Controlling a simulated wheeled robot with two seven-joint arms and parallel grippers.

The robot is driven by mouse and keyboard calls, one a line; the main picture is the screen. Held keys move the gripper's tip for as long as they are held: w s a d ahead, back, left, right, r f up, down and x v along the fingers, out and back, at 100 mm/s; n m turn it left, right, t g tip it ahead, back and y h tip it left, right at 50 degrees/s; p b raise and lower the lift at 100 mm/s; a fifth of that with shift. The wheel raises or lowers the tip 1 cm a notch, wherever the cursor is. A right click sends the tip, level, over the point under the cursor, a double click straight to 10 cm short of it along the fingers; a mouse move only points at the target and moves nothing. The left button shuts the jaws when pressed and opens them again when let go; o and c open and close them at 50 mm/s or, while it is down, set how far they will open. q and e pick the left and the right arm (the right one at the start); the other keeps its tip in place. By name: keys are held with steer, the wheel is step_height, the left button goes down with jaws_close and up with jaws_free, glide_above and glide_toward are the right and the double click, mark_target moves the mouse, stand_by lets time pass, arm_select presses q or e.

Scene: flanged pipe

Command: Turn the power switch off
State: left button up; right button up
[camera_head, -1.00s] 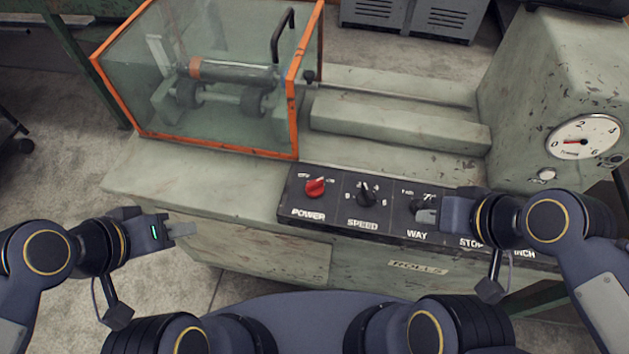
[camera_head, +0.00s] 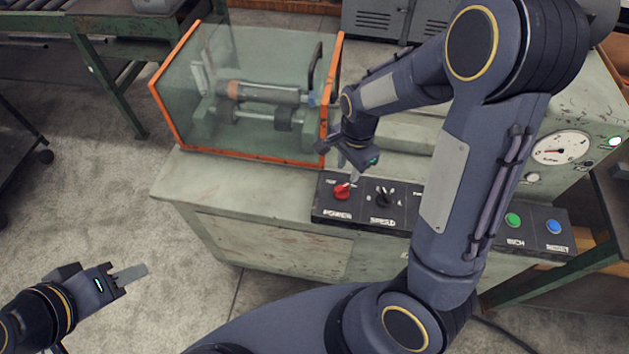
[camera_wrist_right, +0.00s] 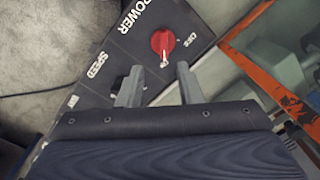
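The red power switch (camera_head: 342,192) is a round knob at the left end of the black control panel (camera_head: 325,209). It also shows in the right wrist view (camera_wrist_right: 163,41), where its white mark points toward my gripper and not at the OFF label (camera_wrist_right: 197,40). My right gripper (camera_head: 353,174) is just above the knob. In the wrist view its two fingers (camera_wrist_right: 158,80) are apart and empty, with the knob just beyond the tips, not between them. My left gripper (camera_head: 131,273) hangs empty over the floor at the lower left; its finger gap cannot be made out.
The black speed knob (camera_head: 384,198) is right of the power switch. A green button (camera_head: 512,220) and a blue button (camera_head: 554,227) are farther right. An orange-framed clear guard (camera_head: 240,155) stands close behind the panel. My right arm hides the panel's middle. A green lamp (camera_head: 614,141) is lit.

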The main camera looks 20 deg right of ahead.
mark_target(342, 187)
steer(key=shift+w+a+f+h, duration=0.2)
steer(key=shift+w+a+h, duration=0.1)
steer(key=shift+w+f+m, duration=0.1)
steer(key=shift+f+m, duration=0.2)
step_height(342, 187, down, 8)
steer(key=shift+r, duration=0.2)
jaws_close()
